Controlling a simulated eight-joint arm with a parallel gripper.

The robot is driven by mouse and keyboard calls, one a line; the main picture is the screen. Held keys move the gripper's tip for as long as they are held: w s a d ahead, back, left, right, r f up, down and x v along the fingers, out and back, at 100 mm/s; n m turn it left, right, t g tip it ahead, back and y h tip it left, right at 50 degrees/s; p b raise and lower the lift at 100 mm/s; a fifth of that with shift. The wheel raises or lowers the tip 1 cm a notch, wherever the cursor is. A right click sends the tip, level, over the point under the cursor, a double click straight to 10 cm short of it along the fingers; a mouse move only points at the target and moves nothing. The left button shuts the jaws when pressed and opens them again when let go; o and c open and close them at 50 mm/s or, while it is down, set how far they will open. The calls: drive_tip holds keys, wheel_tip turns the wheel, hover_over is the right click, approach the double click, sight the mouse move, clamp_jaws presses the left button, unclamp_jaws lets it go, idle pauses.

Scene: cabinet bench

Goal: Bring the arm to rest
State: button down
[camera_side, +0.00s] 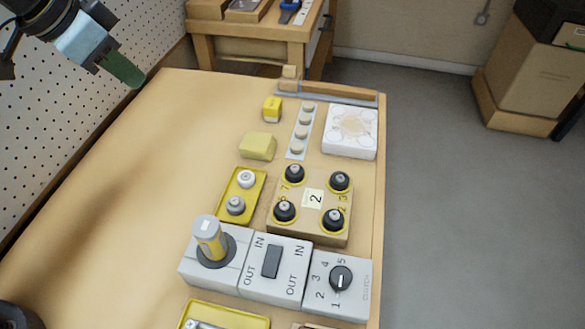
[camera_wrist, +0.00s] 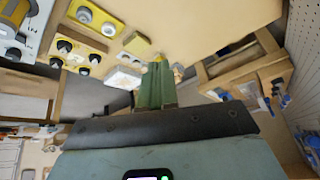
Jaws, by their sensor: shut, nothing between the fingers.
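My gripper (camera_side: 124,71) is at the top left of the side view, raised above the bench (camera_side: 125,165) near the pegboard wall. Its green fingers are together with nothing between them. In the wrist view the shut fingers (camera_wrist: 156,85) stand at the middle, pointing up in the picture. They are apart from every object on the bench.
Along the bench's right side stand a lever box (camera_side: 190,269), an IN/OUT switch box (camera_side: 285,285), a CLUTCH dial box (camera_side: 355,297), a block with black knobs (camera_side: 312,222), a yellow tray (camera_side: 240,185) and a white square unit (camera_side: 351,125). The bench's left half is clear.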

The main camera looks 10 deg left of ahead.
drive_tip(key=s+a+f+n+t+y, duration=0.2)
drive_tip(key=s+a+f+n, duration=0.4)
drive_tip(key=a, duration=0.5)
drive_tip(key=s+f, duration=0.1)
drive_tip(key=s, duration=0.1)
drive_tip(key=shift+s+a+f+n, duration=0.3)
drive_tip(key=shift+s+a, duration=0.1)
drive_tip(key=shift+d, duration=0.1)
idle(0.4)
